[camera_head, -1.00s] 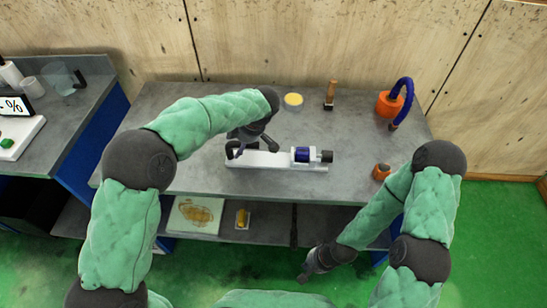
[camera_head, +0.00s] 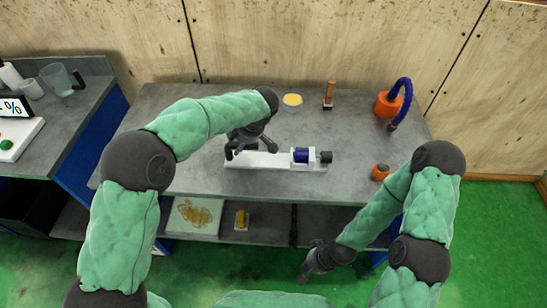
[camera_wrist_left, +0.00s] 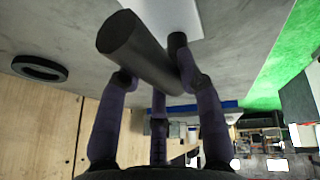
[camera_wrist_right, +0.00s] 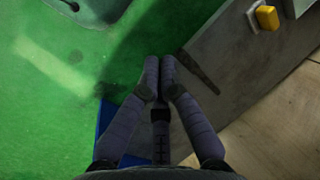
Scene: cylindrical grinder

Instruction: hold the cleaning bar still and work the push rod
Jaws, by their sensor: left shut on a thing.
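A white device (camera_head: 240,164) with a blue cylinder (camera_head: 301,155) and a dark knob (camera_head: 326,156) at its right end lies on the grey table. I cannot tell which parts are the cleaning bar and the push rod. My left gripper (camera_head: 249,148) is over the device's left part. In the left wrist view, my left gripper (camera_wrist_left: 155,78) is shut on a dark grey cylinder (camera_wrist_left: 138,50), which lies across its fingers. My right gripper (camera_head: 312,268) is low in front of the table; the right wrist view shows its fingertips (camera_wrist_right: 160,68) together and empty.
At the back of the grey table (camera_head: 180,110) stand a yellow-topped tin (camera_head: 292,101), a wooden-handled tool (camera_head: 329,94) and an orange device with a blue hose (camera_head: 388,104). A small orange object (camera_head: 380,172) sits near the right front. A shelf below holds trays.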

